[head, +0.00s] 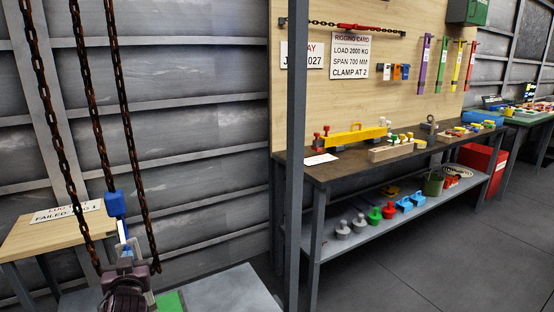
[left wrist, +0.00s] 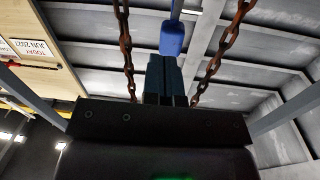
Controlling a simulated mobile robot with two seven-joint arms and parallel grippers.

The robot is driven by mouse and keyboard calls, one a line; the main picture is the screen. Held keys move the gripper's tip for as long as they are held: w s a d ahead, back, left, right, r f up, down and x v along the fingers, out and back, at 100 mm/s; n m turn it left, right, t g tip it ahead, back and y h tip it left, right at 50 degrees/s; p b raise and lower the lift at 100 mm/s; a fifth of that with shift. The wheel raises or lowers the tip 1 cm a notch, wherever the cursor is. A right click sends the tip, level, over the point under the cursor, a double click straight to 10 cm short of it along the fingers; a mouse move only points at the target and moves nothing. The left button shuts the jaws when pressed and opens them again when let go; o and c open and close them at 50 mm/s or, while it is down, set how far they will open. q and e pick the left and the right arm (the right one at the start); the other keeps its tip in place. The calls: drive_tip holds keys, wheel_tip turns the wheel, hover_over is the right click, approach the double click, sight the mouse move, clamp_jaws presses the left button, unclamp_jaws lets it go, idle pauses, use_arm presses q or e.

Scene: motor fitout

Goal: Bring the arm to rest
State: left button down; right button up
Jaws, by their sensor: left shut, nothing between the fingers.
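My left gripper (head: 124,254) is at the lower left of the head view, among hanging rusty chains (head: 101,140). In the left wrist view its fingers (left wrist: 166,80) are together with nothing between them. A blue block-shaped piece (head: 115,205) hangs just above the gripper in the head view. It also shows just beyond the fingertips in the left wrist view (left wrist: 172,38); I cannot tell whether they touch. Chains pass on both sides of the fingers. My right gripper is not in view.
A grey post (head: 296,150) stands right of the chains. Behind it is a workbench (head: 340,170) with a yellow bar, blocks and a lower shelf of weights. A small wooden table (head: 40,235) with a card is at left. Grey floor (head: 400,270) is open at right.

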use_arm(q)
drive_tip(key=s+d+f+m+h+p, duration=0.2)
drive_tip(key=s+d+f+m+h, duration=0.15)
drive_tip(key=s, duration=0.45)
drive_tip(key=s+d+f+m+h+p, duration=0.1)
drive_tip(key=s+d+f+m+h, duration=0.15)
drive_tip(key=s+d, duration=0.4)
drive_tip(key=s+f+g+h+p, duration=0.1)
drive_tip(key=s+f, duration=0.3)
drive_tip(key=s, duration=0.8)
drive_tip(key=s+f+g+p, duration=0.2)
drive_tip(key=s+f+g, duration=0.2)
drive_tip(key=s, duration=0.8)
drive_tip(key=shift+a+f+n+h, duration=0.15)
drive_tip(key=shift+f+n+h, duration=0.2)
drive_tip(key=shift+f, duration=0.4)
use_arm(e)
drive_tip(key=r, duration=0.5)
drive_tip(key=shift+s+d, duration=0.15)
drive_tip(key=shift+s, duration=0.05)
use_arm(q)
drive_tip(key=shift+s, duration=0.1)
